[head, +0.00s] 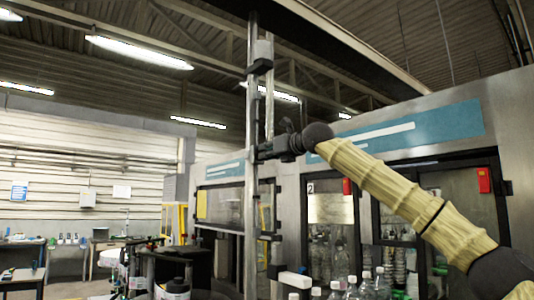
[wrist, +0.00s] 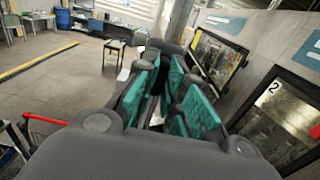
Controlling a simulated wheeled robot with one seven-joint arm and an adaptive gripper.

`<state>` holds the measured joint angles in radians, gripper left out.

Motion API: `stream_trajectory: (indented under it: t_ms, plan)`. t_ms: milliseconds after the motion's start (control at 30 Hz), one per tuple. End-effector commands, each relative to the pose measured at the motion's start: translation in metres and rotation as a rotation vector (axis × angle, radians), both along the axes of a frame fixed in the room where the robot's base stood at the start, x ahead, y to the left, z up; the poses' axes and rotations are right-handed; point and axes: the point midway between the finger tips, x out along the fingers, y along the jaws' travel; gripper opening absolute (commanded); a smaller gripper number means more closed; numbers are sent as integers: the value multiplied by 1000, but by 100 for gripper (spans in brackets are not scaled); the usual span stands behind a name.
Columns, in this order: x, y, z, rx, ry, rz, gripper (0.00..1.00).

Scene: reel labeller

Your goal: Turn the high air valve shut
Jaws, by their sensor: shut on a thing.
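My gripper (head: 268,151) is at the upright pipe (head: 251,110) in the middle of the head view, at the end of my arm coming in from the right. In the wrist view my gripper (wrist: 170,92) shows its teal finger pads close together. It is shut on the high air valve at the pipe. The valve is mostly hidden by the fingers, so I cannot tell its handle's angle.
A black bracket (head: 260,67) with a grey cylinder sits higher on the pipe. The labelling machine (head: 430,124) with glass doors stands behind and to the right. Several clear bottles (head: 366,284) stand low in front of it. Open floor (wrist: 60,82) shows at left in the wrist view.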

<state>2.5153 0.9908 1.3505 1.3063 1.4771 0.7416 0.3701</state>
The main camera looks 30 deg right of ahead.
Motion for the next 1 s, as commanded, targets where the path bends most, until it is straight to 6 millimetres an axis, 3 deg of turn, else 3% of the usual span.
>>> stream_trajectory:
  t_ms: [367, 1000]
  plan:
    - [-1, -3, -2, 170, 10, -3, 0]
    - [-1, -5, -3, 766, 56, -3, 0]
